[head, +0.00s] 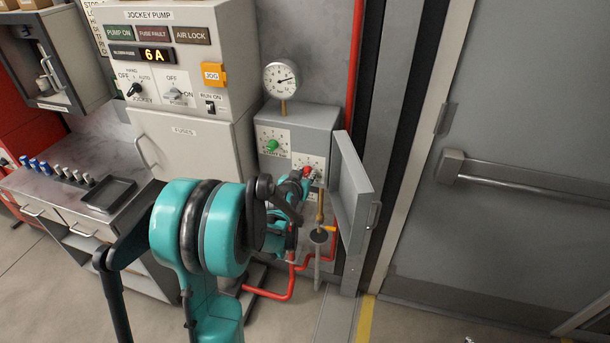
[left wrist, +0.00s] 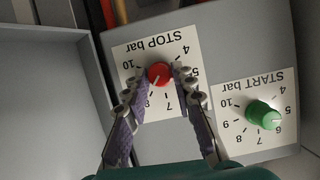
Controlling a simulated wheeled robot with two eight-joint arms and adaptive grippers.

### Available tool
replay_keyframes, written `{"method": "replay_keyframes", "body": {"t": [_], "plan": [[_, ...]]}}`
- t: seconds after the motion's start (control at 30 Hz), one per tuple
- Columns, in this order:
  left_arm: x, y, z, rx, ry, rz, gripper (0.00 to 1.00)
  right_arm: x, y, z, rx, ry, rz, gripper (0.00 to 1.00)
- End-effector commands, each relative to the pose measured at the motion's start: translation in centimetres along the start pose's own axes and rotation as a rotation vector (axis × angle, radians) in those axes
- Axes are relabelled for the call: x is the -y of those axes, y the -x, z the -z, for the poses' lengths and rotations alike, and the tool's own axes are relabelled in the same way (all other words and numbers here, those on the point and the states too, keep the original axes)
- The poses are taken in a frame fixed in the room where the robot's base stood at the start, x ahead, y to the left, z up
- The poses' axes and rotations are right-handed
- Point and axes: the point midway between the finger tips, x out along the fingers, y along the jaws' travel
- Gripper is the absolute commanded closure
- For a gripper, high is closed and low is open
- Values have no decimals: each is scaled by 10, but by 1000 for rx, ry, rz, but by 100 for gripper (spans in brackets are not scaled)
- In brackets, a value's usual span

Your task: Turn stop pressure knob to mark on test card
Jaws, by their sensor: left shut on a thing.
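The red stop pressure knob (left wrist: 159,73) sits on a white dial plate (left wrist: 135,56) marked "STOP bar", which appears upside down in the left wrist view. My left gripper (left wrist: 161,77) has one finger on each side of the knob and is shut on it. The knob's white pointer line points roughly toward the 8; part of the scale is hidden by the fingers. In the head view the red knob (head: 307,170) shows just beyond my left gripper (head: 304,177). I cannot make out a test card for certain. My right gripper is not in view.
The green start knob (left wrist: 263,114) is on the same panel, beside the stop dial. The grey box's door (head: 352,190) stands open close to the right of my left gripper. A pressure gauge (head: 281,79) is on top. Red pipes (head: 270,294) run below.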

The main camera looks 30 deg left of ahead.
Motion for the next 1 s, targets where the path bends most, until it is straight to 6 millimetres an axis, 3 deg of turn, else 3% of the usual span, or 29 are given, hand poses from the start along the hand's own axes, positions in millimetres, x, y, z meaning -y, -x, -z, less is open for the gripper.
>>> {"method": "replay_keyframes", "body": {"t": [0.7, 1.0], "plan": [[-6, -1, -2, -2, -468, 191, 100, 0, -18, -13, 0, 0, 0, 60], [-6, -1, -2, -1, -580, 239, 100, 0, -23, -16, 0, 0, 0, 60]]}}
